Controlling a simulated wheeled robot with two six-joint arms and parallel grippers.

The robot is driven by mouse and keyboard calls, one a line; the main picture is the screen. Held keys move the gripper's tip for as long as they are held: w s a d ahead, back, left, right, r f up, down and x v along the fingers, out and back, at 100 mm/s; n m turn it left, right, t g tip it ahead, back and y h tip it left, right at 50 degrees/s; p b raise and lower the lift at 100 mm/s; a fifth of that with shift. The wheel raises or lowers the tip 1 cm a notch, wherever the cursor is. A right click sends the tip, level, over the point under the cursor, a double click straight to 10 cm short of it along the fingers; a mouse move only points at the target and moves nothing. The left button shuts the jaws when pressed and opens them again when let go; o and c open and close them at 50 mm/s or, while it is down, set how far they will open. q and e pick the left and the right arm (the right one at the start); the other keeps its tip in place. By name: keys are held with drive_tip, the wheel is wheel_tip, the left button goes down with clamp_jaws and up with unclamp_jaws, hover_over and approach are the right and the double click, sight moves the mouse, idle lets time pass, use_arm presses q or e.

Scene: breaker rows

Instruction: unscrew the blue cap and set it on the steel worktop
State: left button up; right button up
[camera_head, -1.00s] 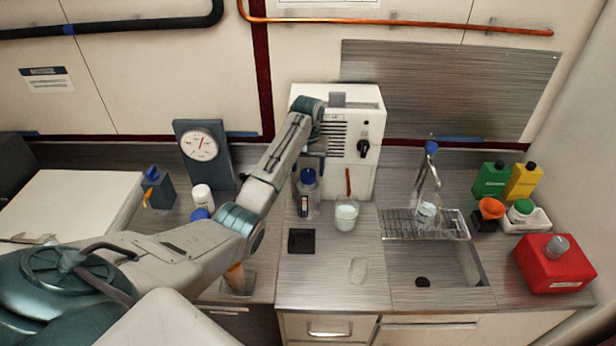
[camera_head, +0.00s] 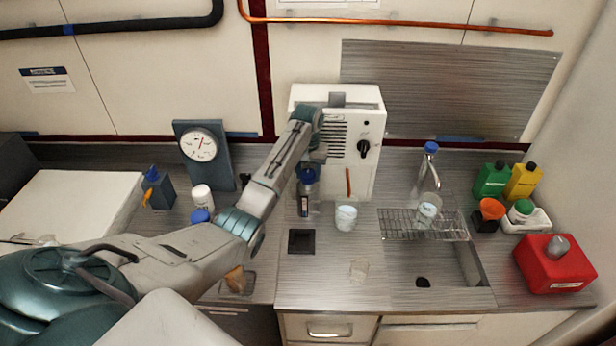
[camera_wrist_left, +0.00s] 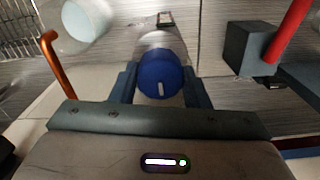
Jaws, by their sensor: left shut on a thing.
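The blue cap (camera_head: 307,175) is at the top of a clear bottle (camera_head: 304,205) with a dark label, upright on the steel worktop (camera_head: 330,280) in front of the white machine. My left gripper (camera_wrist_left: 160,85) is shut on the blue cap, one finger on each side of it. In the left wrist view the cap (camera_wrist_left: 160,74) has a white mark and covers the bottle's neck, so I cannot tell how far it is threaded. The bottle's shoulder (camera_wrist_left: 160,40) shows behind it. My right gripper is in neither view.
A beaker (camera_head: 346,218) stands just right of the bottle. A dark square plate (camera_head: 302,241) lies in front of it. The white machine (camera_head: 365,110) is close behind. A sink with a wire rack (camera_head: 400,226) is to the right. The front worktop has bare room.

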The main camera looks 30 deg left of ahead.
use_arm(q)
drive_tip(key=n, duration=0.3)
drive_tip(key=shift+n, duration=0.4)
drive_tip(key=n, duration=1)
drive_tip(key=shift+d+r, duration=0.2)
drive_tip(key=n, duration=0.3)
drive_tip(key=o, duration=0.9)
drive_tip(key=shift+s+a+r, duration=0.1)
drive_tip(key=shift+a, duration=0.05)
drive_tip(key=shift+c, duration=0.2)
drive_tip(key=shift+s+a, duration=0.15)
